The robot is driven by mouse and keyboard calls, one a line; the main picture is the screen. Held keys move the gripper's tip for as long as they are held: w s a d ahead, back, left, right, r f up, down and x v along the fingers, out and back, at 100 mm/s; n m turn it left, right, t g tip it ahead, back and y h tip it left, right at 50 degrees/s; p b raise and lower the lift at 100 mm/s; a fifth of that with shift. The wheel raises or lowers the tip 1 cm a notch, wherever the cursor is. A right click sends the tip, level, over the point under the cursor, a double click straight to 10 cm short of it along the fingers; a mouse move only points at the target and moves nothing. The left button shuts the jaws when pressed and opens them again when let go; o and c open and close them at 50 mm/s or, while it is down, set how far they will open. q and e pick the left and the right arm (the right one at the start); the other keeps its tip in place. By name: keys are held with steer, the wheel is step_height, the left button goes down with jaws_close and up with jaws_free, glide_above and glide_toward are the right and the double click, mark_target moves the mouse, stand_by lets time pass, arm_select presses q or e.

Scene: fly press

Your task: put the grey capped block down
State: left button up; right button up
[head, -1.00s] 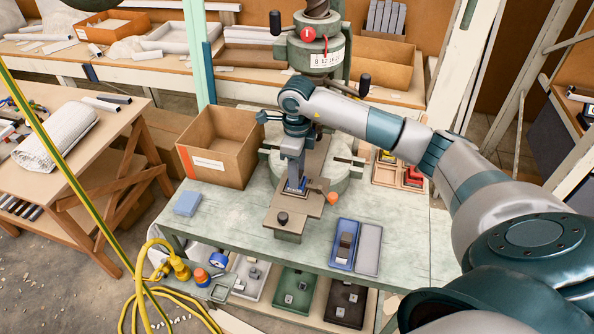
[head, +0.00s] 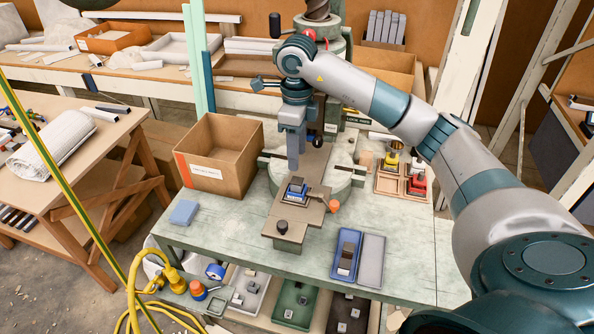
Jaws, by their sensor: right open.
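The grey capped block (head: 297,185) sits in a blue holder (head: 291,199) on the brown slide plate (head: 281,212) of the fly press. It looks upright, though it is small in view. My right gripper (head: 293,168) points down just above and behind the block in the picture, open and apart from it. My left gripper is not in view.
A cardboard box (head: 240,173) stands left of the press. Red and yellow pieces stand in a wooden tray (head: 390,184). The front left bench top is mostly clear.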

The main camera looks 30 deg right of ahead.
steer(key=shift+r, duration=1.5)
